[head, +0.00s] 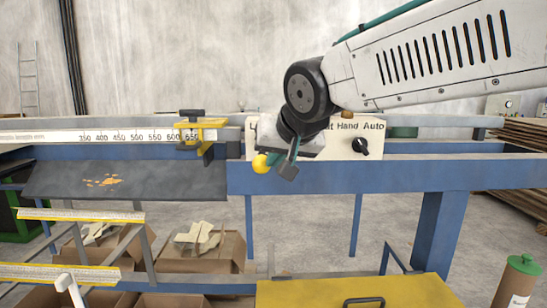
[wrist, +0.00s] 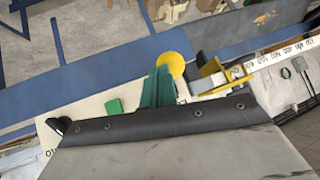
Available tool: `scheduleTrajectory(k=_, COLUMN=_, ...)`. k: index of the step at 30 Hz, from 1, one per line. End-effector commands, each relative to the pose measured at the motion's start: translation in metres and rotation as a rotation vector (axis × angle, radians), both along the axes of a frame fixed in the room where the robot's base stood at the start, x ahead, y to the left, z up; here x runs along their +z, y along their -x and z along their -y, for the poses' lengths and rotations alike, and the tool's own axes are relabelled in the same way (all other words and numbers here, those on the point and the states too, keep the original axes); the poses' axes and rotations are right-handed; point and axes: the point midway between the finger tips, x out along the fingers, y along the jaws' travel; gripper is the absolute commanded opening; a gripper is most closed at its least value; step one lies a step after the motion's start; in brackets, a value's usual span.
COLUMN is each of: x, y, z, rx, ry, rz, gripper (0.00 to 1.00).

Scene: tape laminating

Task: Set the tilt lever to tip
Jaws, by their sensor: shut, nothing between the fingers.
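A pale control panel (head: 325,150) sits on the blue beam, with the words "Hand Auto" in view and other lettering covered by my arm. A yellow rounded knob (head: 261,163) shows at its left front; it also shows in the wrist view (wrist: 173,64). I cannot tell for certain whether it is the tilt lever's end, and no lever shaft shows clearly. My gripper (head: 288,163) is shut and empty in front of the panel, just right of the knob. In the wrist view its green fingers (wrist: 158,88) lie beside the yellow knob; contact cannot be told.
A black selector knob (head: 361,146) is at the panel's right. A green button (wrist: 115,106) shows in the wrist view. A yellow stop clamp (head: 202,124) sits left on the scale rail. A dark sloping plate (head: 125,181) lies below it. A yellow cover (head: 350,291) stands in front.

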Motion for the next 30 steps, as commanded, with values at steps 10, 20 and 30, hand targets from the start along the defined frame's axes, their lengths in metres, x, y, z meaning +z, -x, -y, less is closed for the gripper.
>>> scheduleTrajectory(k=10, x=0.014, y=0.0, z=0.0, rx=0.0, ry=-0.001, rz=0.0, gripper=0.0)
scheduleTrajectory(k=20, x=0.015, y=0.001, z=0.002, rx=0.0, ry=-0.001, rz=0.0, gripper=0.0)
scheduleTrajectory(k=30, x=0.041, y=0.038, z=0.032, rx=0.008, ry=-0.003, rz=0.004, gripper=0.0)
